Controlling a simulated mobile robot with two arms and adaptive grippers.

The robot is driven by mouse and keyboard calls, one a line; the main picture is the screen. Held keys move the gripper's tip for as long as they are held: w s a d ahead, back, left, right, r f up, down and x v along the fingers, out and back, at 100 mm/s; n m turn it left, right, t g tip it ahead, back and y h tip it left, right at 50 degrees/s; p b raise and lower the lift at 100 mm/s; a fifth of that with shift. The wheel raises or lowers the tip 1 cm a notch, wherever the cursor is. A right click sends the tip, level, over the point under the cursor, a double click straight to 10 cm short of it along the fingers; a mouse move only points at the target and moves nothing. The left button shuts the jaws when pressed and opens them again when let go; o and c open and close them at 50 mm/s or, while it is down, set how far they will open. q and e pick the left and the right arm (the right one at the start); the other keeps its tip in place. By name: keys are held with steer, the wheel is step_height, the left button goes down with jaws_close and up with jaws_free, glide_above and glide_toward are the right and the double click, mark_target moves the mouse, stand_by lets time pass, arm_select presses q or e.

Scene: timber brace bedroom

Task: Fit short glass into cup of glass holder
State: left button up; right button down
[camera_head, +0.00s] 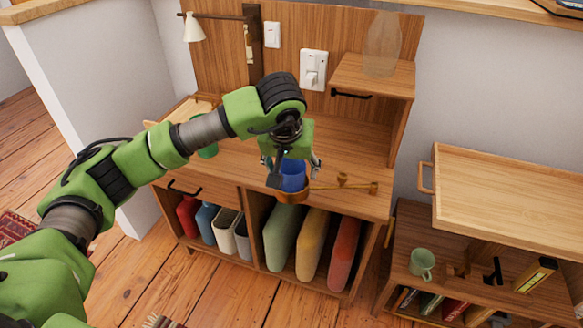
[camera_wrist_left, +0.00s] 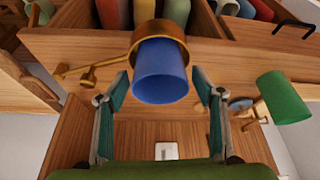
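A short blue glass (camera_head: 292,178) stands with its lower part inside the brass cup (camera_head: 291,197) of the glass holder, near the front edge of the wooden cabinet top. The holder's brass arm (camera_head: 345,185) reaches to the right. In the left wrist view the blue glass (camera_wrist_left: 162,75) projects out of the brass cup (camera_wrist_left: 150,33). How deep it sits cannot be told. My left gripper (camera_head: 293,172) is over the glass; its fingers (camera_wrist_left: 160,88) are spread on both sides, with visible gaps to the glass. My right gripper is not in view.
A green glass (camera_head: 207,149) is to the left on the cabinet, partly behind my left arm; it also shows in the left wrist view (camera_wrist_left: 283,97). A clear vase (camera_head: 382,45) stands on the raised shelf. A green mug (camera_head: 422,262) is on the lower right unit.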

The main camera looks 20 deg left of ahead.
arm_select(q)
steer(key=shift+r, duration=0.15)
steer(key=p+v, duration=0.1)
steer(key=v, duration=1.1)
steer(key=shift+p, duration=0.4)
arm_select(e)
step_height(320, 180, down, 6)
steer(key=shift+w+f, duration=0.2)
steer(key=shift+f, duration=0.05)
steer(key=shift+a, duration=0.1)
